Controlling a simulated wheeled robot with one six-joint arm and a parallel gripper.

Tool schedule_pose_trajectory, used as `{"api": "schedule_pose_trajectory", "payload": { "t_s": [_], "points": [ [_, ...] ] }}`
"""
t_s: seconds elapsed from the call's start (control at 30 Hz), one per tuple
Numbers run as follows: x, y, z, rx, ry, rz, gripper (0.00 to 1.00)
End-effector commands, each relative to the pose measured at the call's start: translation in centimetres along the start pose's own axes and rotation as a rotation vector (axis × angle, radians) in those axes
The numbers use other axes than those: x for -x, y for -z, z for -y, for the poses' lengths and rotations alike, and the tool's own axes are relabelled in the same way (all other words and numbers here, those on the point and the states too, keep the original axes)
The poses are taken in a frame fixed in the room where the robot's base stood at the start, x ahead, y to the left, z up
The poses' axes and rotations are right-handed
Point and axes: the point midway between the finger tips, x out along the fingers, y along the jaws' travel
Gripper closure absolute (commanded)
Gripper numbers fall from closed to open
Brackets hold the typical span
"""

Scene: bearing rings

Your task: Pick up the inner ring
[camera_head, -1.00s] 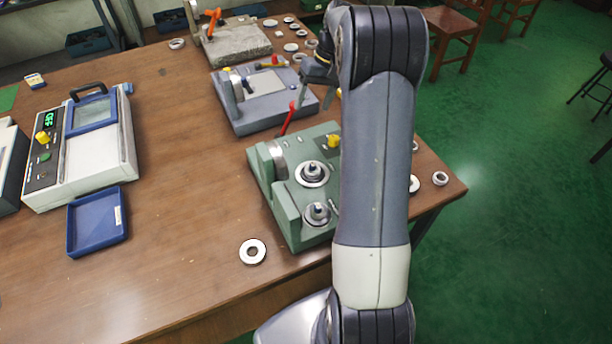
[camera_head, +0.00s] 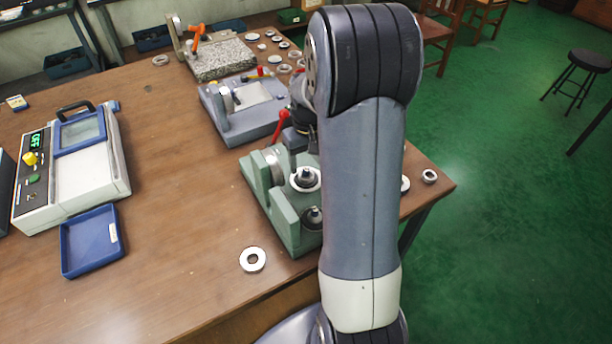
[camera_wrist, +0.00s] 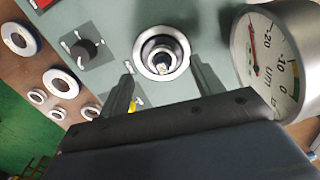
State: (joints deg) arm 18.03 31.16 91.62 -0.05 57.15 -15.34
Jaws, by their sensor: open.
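A bright ring (camera_wrist: 142,52) sits around a dark post on the green fixture (camera_wrist: 120,20). In the head view the ring (camera_head: 296,188) shows on the fixture (camera_head: 285,215), partly behind my arm. I cannot tell whether it is an inner or outer ring. My gripper (camera_wrist: 160,82) is open, with one finger on each side below the ring in the wrist view. The fingers look apart from the ring, and nothing is between them.
A dial gauge (camera_wrist: 268,62) stands close right of my gripper in the wrist view. A black knob (camera_wrist: 88,50) is left. Several loose rings lie on the table, one (camera_head: 243,261) in front of the fixture. A grey fixture (camera_head: 240,122) stands behind.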

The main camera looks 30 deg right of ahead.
Motion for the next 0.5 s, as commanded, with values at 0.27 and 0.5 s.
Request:
{"api": "schedule_pose_trajectory", "payload": {
  "t_s": [0.27,0.5],
  "points": [
    [-3.2,0.6,0.2,0.001,0.002,0.005,0.37],
    [-5.1,0.6,0.1,0.000,0.001,0.002,0.37]
  ]
}}
